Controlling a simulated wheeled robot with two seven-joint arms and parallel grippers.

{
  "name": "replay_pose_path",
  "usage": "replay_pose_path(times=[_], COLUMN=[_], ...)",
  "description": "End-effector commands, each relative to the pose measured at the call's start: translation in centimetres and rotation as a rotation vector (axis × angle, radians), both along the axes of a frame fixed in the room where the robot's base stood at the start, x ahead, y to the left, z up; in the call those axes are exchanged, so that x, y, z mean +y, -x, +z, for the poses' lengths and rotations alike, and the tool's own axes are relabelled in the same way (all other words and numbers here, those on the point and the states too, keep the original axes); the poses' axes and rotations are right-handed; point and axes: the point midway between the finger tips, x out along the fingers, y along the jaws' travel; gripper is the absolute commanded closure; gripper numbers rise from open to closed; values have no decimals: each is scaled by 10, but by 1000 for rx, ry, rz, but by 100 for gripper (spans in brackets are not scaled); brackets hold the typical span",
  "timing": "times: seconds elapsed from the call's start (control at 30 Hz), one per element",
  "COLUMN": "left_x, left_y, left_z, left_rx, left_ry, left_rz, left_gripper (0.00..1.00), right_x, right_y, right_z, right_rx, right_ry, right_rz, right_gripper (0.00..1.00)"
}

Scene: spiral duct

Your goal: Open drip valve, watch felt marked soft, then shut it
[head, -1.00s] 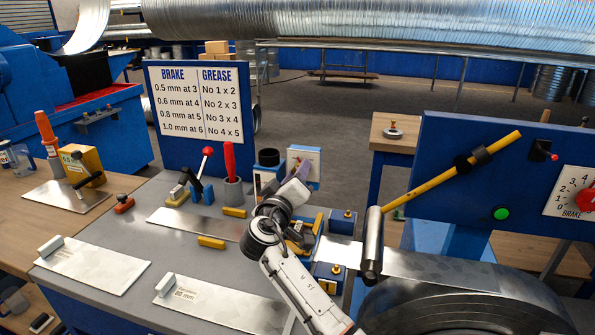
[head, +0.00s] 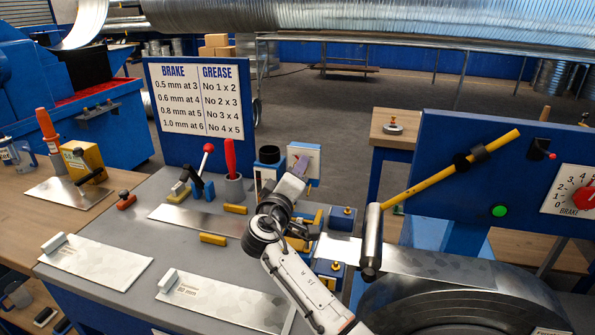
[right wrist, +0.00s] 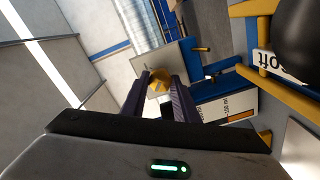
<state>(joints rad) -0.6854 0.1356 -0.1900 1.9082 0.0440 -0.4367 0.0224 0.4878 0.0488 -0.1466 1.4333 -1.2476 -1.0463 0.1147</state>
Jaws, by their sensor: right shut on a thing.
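My right gripper (head: 300,166) reaches up to a pale square plate with blue edging (head: 307,152) at the back of the bench. In the right wrist view its dark purple fingers (right wrist: 159,95) are shut on a small brass-yellow knob (right wrist: 159,82) in front of the plate, which I take to be the drip valve's. Whether the valve is open or shut does not show. A white label ending in "oft" (right wrist: 280,66) sits at the right of the wrist view, on a yellow frame. The felt itself cannot be made out. My left gripper is not in view.
A red-handled tool (head: 230,155) and a red-knobbed lever (head: 207,150) stand further left. A brake and grease chart (head: 200,100) rises behind. A yellow-barred roller arm (head: 372,240) and metal coil (head: 450,308) are at right.

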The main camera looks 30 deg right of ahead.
Motion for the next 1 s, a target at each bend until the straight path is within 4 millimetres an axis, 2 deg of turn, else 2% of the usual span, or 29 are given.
replay_pose_path(times=[0.03,0.07,0.17,0.47,0.57,1.0], left_x=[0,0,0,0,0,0], left_y=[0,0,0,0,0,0], left_z=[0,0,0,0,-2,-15], left_rx=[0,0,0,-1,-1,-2], left_ry=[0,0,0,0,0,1], left_rz=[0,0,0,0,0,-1], left_gripper=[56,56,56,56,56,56], right_x=[1,1,1,1,7,66], right_y=[0,0,0,0,4,56], right_z=[-1,-1,-1,-1,-1,-3], right_rx=[4,4,3,0,0,1], right_ry=[2,2,1,0,0,-2], right_rz=[0,0,0,1,2,2], right_gripper=[95,71,54,54,54,54])
